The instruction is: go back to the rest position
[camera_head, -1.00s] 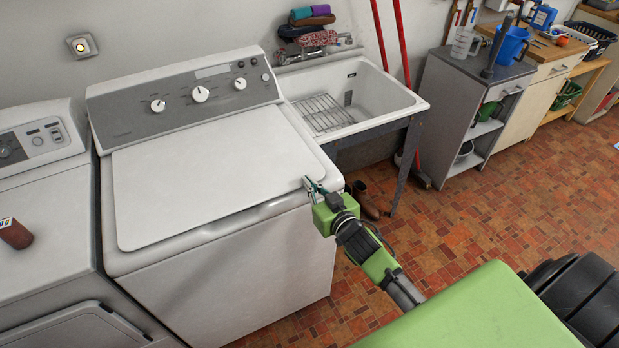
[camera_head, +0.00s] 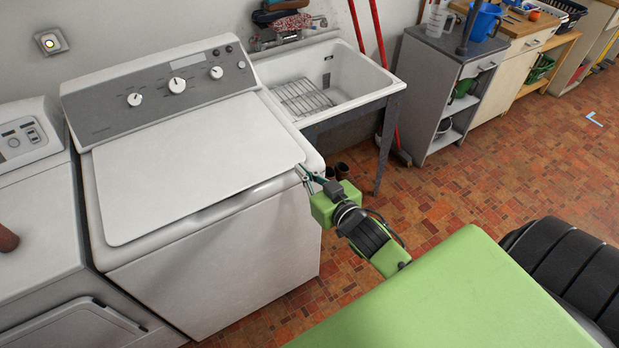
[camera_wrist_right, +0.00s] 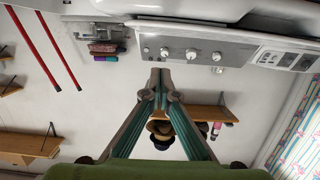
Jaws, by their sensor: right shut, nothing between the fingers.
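My right gripper (camera_head: 306,175) is near the front right corner of the white washing machine (camera_head: 190,160) in the head view. Its fingers are shut and empty; whether they touch the machine's edge I cannot tell. In the right wrist view the two fingers of the gripper (camera_wrist_right: 160,75) come together at their tips, with nothing held. The wrist view looks toward the wall, with the machine's control panel upside down at the top. My left gripper is not in view.
A utility tub (camera_head: 335,85) with a wire rack stands right of the washer. A grey cabinet (camera_head: 450,90) is farther right. A second white machine (camera_head: 30,200) stands left, with a brown object (camera_head: 7,239) on top. Tiled floor (camera_head: 440,190) is open at right.

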